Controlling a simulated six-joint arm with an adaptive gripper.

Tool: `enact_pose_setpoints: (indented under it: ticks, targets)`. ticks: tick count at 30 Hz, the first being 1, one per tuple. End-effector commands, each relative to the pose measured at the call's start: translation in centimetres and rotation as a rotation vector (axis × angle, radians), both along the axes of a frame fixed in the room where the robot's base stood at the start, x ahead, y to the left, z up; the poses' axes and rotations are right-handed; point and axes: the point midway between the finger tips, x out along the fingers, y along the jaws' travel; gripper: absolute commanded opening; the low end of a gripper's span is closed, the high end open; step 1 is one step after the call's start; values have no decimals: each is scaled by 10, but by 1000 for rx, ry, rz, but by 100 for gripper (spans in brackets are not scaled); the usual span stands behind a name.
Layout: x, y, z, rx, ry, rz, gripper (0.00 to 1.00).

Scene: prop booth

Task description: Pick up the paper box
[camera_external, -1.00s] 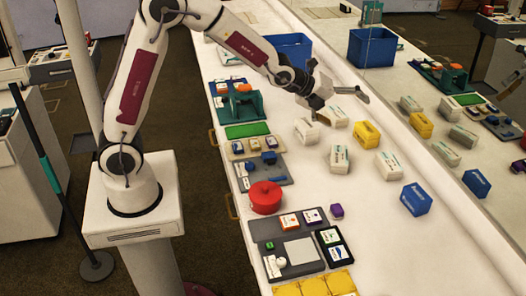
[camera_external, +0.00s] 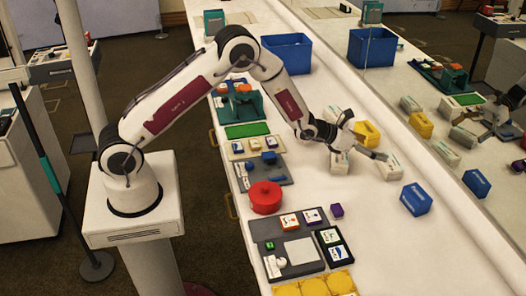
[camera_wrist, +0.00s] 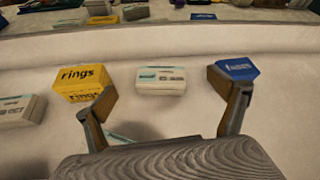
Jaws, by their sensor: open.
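My gripper (camera_external: 367,138) is open and empty, low over the group of boxes on the white counter. In the wrist view its fingers (camera_wrist: 167,112) are spread wide. A white box with a teal label (camera_wrist: 161,80) lies ahead, between the fingertips in the picture and apart from them. Another white box (camera_wrist: 122,140) is mostly hidden behind the gripper body. A third white box (camera_wrist: 22,110) is at the left edge. In the external view white boxes show at the right (camera_external: 390,168) and below the gripper (camera_external: 339,163). I cannot read which one is the paper box.
A yellow box marked "rings" (camera_wrist: 85,83) lies beside the left finger, and a blue box (camera_wrist: 237,68) behind the right finger. A red pot (camera_external: 265,198) and a blue bin (camera_external: 287,53) stand on the counter. A mirror-like panel along the right reflects the scene.

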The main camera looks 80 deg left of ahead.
Motion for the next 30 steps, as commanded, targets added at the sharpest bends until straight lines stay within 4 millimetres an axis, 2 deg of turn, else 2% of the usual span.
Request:
enact_pose_setpoints:
  ticks: [1, 3, 9, 23, 30]
  targets:
    - [2, 0, -12, 34, -9, -21, 96]
    - [5, -1, -22, 79, -26, -51, 96]
    - [10, -3, -40, 165, -59, -102, 96]
    - [11, -3, -43, 183, -66, -112, 96]
    - [20, -4, -47, 181, -66, -112, 96]
